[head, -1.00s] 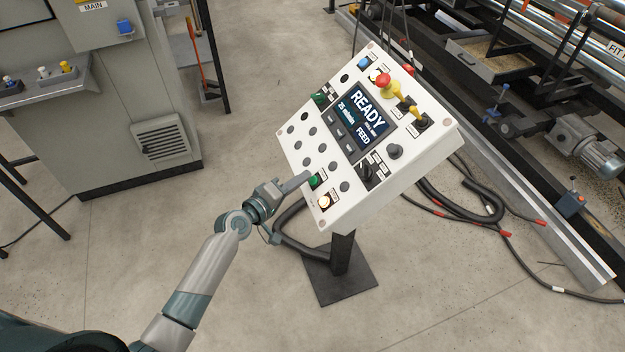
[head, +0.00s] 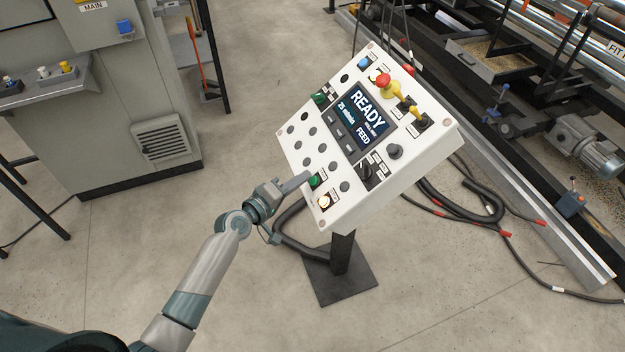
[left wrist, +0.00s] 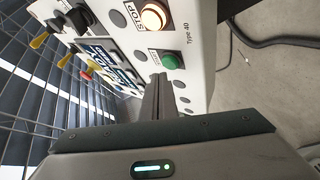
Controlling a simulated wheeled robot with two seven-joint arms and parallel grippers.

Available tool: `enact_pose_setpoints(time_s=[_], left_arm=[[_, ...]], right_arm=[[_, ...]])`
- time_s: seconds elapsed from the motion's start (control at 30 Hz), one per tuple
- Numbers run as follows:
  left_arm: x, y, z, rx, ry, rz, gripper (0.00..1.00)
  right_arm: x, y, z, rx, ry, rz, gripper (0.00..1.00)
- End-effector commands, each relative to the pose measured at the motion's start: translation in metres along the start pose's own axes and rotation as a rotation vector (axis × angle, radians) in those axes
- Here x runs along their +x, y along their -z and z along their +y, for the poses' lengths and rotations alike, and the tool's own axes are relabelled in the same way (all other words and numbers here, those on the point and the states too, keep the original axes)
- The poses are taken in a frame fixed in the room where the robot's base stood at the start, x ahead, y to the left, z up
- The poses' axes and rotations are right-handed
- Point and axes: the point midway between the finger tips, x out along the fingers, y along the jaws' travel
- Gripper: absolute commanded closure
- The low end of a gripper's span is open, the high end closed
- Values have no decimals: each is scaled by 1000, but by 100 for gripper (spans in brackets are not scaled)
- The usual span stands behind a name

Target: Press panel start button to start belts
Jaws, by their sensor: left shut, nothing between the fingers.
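The white control panel (head: 335,204) stands tilted on a post, with a screen (head: 361,119) reading READY and FEED. The green button (head: 315,181) is near its lower left edge; it also shows in the left wrist view (left wrist: 171,62), with a label beside it too small to read surely. A lit button (head: 324,202) labelled STOP in the left wrist view (left wrist: 153,17) is next to it. My left gripper (head: 304,177) is shut and empty, its fingertips right beside the green button. Whether they touch the panel I cannot tell. My right gripper is not in view.
A red emergency knob (head: 383,81) and yellow levers (head: 410,107) stick out of the panel's upper right. The black base plate (head: 340,280) stands on concrete floor. Cables and a hose (head: 470,210) lie to the right, near machinery. A grey cabinet (head: 125,110) stands at left.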

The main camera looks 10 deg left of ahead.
Motion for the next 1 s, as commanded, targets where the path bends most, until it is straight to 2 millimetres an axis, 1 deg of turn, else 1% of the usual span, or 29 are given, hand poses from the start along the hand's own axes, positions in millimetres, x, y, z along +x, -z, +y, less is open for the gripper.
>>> enact_pose_setpoints(time_s=[0.3,0.57,1.0], left_arm=[[1,0,-1,0,0,0,100],[5,-4,-4,0,1,0,100],[6,-4,-4,0,0,0,100]], right_arm=[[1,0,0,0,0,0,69],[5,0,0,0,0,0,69],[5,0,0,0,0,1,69]])
